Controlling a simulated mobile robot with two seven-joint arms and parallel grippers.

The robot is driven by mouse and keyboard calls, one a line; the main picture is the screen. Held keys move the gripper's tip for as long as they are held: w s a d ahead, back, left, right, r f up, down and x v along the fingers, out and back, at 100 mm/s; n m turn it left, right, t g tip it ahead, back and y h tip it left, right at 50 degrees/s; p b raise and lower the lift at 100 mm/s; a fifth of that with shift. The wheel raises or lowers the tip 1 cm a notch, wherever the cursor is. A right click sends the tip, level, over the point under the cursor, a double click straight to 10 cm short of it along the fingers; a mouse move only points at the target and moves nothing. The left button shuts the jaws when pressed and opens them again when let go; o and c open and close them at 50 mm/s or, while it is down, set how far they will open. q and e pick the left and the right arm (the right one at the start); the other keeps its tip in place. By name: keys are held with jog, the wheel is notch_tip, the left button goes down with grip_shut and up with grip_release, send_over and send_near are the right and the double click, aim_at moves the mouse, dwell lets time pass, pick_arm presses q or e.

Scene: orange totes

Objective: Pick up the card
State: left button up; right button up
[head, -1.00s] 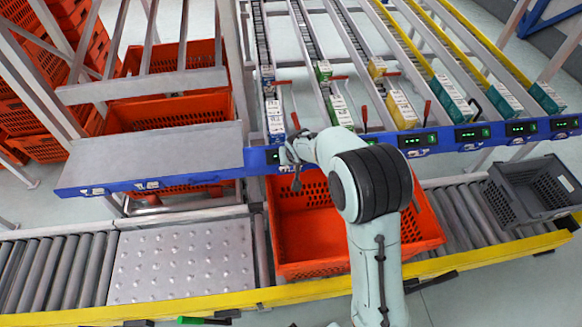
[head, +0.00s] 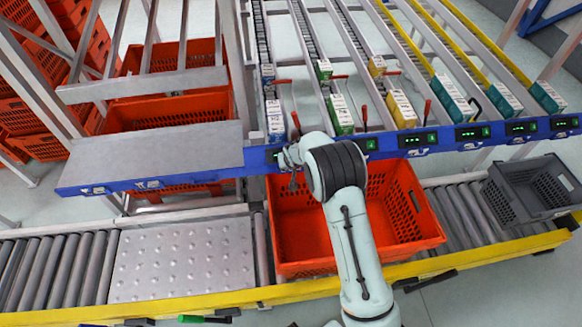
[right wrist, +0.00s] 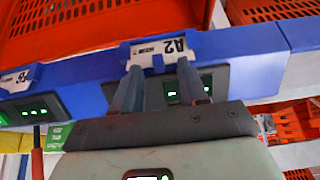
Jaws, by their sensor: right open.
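A white card (right wrist: 160,50) marked A2 sits in a holder on the front of the blue rail (right wrist: 80,82) in the right wrist view, with its text upside down. My right gripper (right wrist: 160,66) is open, its two fingertips at the card's lower edge, one near each side. I cannot tell whether they touch it. In the head view my right gripper (head: 293,181) is small and dark in front of the blue rail, above the left part of the orange tote (head: 305,262). The card cannot be made out there. My left gripper is not in view.
Another white card (right wrist: 18,78) and green-lit displays (right wrist: 30,112) are on the rail. Boxes (head: 342,114) stand in the lanes behind it. A grey crate (head: 535,190) stands on the rollers at right. A bare metal shelf (head: 155,155) lies left.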

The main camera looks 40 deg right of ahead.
grip_shut()
jog(key=shift+r, duration=0.1)
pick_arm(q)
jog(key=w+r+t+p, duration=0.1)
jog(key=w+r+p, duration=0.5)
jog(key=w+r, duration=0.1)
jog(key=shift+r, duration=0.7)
pick_arm(e)
notch_tip(320, 180, up, 20)
